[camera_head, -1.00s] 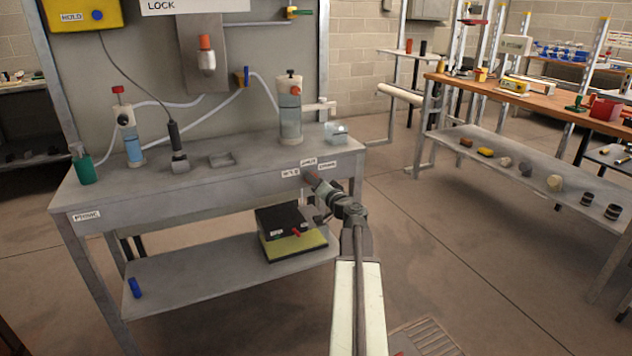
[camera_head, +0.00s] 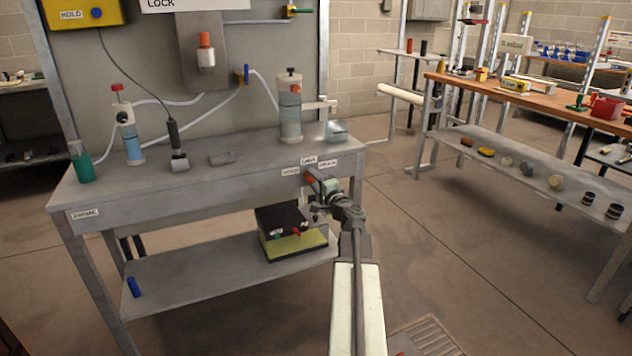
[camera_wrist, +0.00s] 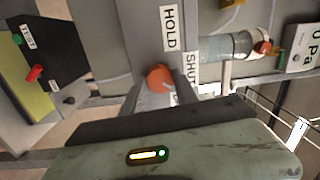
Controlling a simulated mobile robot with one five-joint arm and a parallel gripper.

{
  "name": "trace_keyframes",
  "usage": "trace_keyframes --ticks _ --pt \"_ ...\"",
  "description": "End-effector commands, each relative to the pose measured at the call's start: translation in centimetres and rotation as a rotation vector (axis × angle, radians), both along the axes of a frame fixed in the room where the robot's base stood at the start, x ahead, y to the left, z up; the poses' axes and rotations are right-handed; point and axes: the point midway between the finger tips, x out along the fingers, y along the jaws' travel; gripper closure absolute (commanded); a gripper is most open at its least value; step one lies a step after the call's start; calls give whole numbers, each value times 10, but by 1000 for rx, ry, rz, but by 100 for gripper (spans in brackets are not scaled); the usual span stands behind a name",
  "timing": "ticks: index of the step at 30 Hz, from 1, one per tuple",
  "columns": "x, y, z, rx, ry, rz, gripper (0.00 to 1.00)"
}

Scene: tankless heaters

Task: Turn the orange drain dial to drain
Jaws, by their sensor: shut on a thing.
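The orange dial (camera_head: 309,176) sits on the front edge of the grey workbench (camera_head: 120,205), near its right end. It also shows in the wrist view (camera_wrist: 159,76) between my fingertips. White labels stand around it; in the wrist view I read a HOLD label (camera_wrist: 171,28) and a SHUT label (camera_wrist: 192,70). My gripper (camera_head: 315,181) reaches the dial from the front and is shut on it, with a finger on each side in the wrist view (camera_wrist: 163,88). I cannot make out a pointer on the dial.
A black box on a yellow-green base (camera_head: 295,247) with a red lever stands on the lower shelf, close beside my arm. A clear cylinder (camera_head: 290,108) and a small clear block (camera_head: 337,132) stand on the bench above. Floor to the right is open.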

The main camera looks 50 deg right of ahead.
Motion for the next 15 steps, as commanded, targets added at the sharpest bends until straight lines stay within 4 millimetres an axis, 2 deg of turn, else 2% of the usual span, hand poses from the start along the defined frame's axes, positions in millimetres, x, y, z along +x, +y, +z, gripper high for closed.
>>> trace_keyframes --ticks 6,15 --pt "-1 1 -2 153 -60 0 100" --pt "-1 1 -2 290 -117 0 100"
